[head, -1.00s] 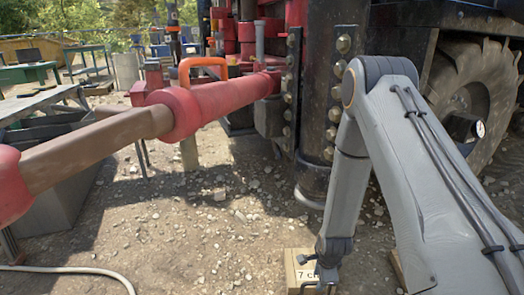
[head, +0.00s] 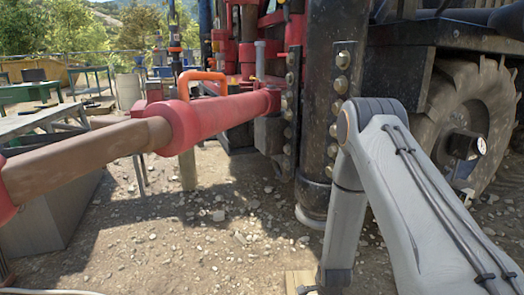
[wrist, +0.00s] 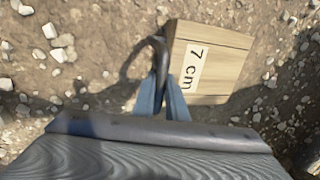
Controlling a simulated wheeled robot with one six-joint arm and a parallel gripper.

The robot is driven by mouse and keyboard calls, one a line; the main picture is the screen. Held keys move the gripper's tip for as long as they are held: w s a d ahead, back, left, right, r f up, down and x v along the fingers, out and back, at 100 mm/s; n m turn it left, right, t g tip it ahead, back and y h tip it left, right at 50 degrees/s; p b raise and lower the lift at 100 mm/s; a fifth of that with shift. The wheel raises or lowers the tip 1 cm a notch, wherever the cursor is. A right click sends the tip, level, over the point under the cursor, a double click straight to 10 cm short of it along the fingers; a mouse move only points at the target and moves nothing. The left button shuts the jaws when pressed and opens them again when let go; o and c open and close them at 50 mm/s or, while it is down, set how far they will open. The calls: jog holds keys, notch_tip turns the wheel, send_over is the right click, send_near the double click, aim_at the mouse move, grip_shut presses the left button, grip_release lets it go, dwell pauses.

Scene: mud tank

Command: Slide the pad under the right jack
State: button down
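The pad is a pale wooden block marked "7 cm" (wrist: 212,62), flat on the gravel in the wrist view. It also shows at the bottom edge of the head view (head: 299,277), mostly cut off. A dark loop handle (wrist: 159,48) stands at its left side. My gripper (wrist: 165,97) has its two blue fingers closed around the handle, beside the pad. The jack is a thick black column (head: 322,110) with a round foot (head: 309,217), beyond the pad. I cannot tell how much gap lies under the foot.
A large muddy wheel (head: 465,125) is right of the jack. A red cylinder with a brown rod (head: 215,118) reaches across the left. A grey bin (head: 40,215) and a pale hose (head: 50,292) lie at the left. The stony ground between pad and jack foot looks clear.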

jog(key=shift+w, duration=0.2)
jog(key=shift+w, duration=0.1)
jog(key=shift+w+d+b, duration=0.25)
jog(key=shift+w+b, duration=0.05)
jog(key=shift+w, duration=0.8)
jog(key=c, duration=1.7)
grip_release()
jog(key=shift+o, duration=0.9)
jog(key=shift+s, duration=0.2)
jog(key=shift+o, duration=1.2)
jog(key=shift+w, duration=0.1)
